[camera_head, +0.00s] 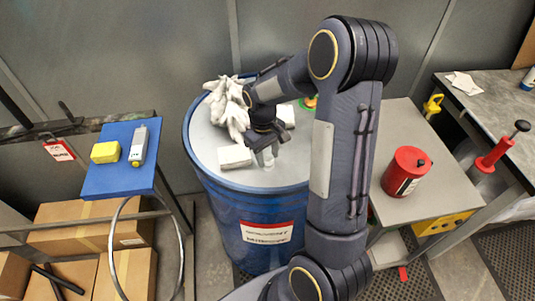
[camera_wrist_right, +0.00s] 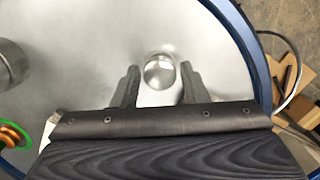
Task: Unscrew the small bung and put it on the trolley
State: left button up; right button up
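The small bung (camera_wrist_right: 159,71) is a shiny round metal piece on the grey lid of the blue drum (camera_head: 245,210). In the head view it shows as a pale stub (camera_head: 268,160) below my right gripper (camera_head: 264,150). In the right wrist view the open fingers of that gripper (camera_wrist_right: 160,84) stand on either side of the bung, with a narrow gap on each side. The trolley (camera_head: 443,195) has a grey top and stands right of the drum, partly behind my right arm. My left gripper is not in view.
White crumpled cloth or gloves (camera_head: 228,108) and a white block (camera_head: 235,156) lie on the lid. A larger metal cylinder (camera_wrist_right: 12,64) stands there too. A red can (camera_head: 405,171) stands on the trolley, with bare top around it. A blue stand (camera_head: 120,180) is at left.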

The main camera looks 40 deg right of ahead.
jog(key=m, duration=0.8)
jog(key=shift+m+y, duration=0.4)
jog(key=m+p, duration=0.1)
jog(key=m, duration=0.3)
jog(key=shift+d+m+t, duration=0.1)
jog(key=shift+m+t, duration=0.2)
jog(key=shift+t, duration=0.1)
jog(key=m+p, duration=0.1)
jog(key=m, duration=0.2)
jog(key=shift+s+r+y, duration=0.1)
jog(key=shift+r+y, duration=0.05)
jog(key=shift+y, duration=0.15)
jog(key=m, duration=0.4)
jog(key=shift+m+t, duration=0.3)
jog(key=shift+t, duration=0.1)
jog(key=m, duration=0.6)
jog(key=shift+t, duration=0.4)
jog(key=shift+c, duration=0.4)
